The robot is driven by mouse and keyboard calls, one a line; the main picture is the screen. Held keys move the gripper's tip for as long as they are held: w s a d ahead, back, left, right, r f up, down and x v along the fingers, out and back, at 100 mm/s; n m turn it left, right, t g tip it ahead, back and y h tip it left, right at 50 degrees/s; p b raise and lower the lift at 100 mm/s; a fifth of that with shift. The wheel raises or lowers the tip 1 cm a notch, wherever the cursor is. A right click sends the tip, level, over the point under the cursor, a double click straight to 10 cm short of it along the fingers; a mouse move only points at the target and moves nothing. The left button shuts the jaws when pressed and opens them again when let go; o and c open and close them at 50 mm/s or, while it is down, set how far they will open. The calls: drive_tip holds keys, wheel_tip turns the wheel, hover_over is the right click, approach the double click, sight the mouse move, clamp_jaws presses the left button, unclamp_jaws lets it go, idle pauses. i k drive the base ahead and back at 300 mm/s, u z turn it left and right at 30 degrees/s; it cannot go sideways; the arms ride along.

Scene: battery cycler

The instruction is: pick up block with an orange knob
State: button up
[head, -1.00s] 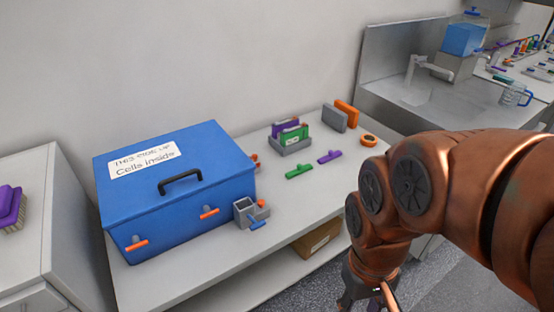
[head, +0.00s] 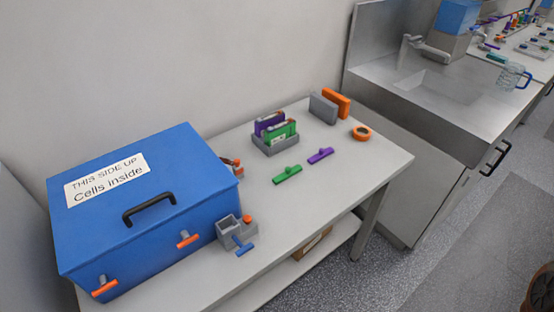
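A small grey block (head: 229,229) with an orange knob (head: 248,218) and a blue T-shaped handle (head: 244,248) stands on the table, against the right front corner of the blue box. Another small part with orange (head: 238,163) shows behind the box's right side, mostly hidden by it; I cannot tell its shape. My gripper is out of view.
The blue box (head: 95,225) with a black handle fills the table's left end. A grey holder (head: 275,147) with purple and green packs stands mid-table, near green (head: 287,175) and purple (head: 320,156) T-shaped pieces. A sink (head: 440,90) adjoins at right. The table's right front is clear.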

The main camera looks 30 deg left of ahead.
sight(238, 170)
drive_tip(key=z, duration=0.05)
drive_tip(key=i, duration=0.9)
drive_tip(key=u, duration=3)
drive_tip(key=i, duration=0.5)
drive_tip(key=u, duration=0.05)
